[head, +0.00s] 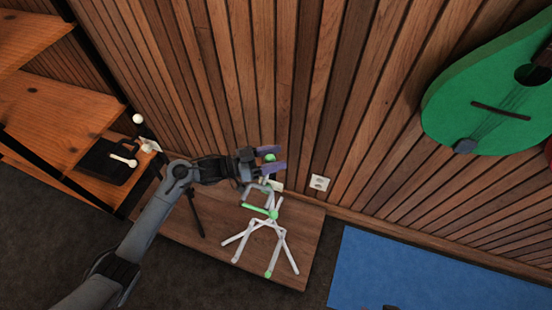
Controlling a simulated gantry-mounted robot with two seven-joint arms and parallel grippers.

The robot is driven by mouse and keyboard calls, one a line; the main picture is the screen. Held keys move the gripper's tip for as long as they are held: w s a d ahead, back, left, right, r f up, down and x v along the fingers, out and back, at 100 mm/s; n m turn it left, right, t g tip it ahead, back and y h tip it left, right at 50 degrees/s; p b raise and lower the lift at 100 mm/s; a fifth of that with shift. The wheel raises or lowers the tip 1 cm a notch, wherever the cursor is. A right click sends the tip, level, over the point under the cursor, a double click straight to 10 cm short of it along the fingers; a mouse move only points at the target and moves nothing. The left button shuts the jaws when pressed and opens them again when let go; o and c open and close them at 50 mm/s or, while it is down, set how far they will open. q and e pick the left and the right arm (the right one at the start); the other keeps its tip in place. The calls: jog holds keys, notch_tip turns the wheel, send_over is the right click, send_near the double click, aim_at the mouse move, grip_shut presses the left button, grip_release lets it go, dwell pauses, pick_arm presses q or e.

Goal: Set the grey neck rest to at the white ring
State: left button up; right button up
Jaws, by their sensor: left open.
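A small stand (274,214) with white and green bars stands with its legs spread on the low wooden platform (170,222). At its upper end, just below my left gripper (276,160), is a grey-green bracket-like part (250,190), which looks like the neck rest. My left gripper is open, with purple fingertips pointing right, over the top of the stand. A green bit (269,157) shows between the fingers; I cannot tell whether they touch it. I cannot make out a white ring clearly. My right gripper is not in view.
A wooden shelf unit (55,115) with a black tray (103,163) stands at the left. A blue mat (420,275) lies on the floor at the right.

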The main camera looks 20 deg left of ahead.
pick_arm(q)
jog(key=shift+w+d, duration=0.15)
jog(key=shift+d, duration=0.1)
jog(key=shift+c, duration=0.2)
grip_shut()
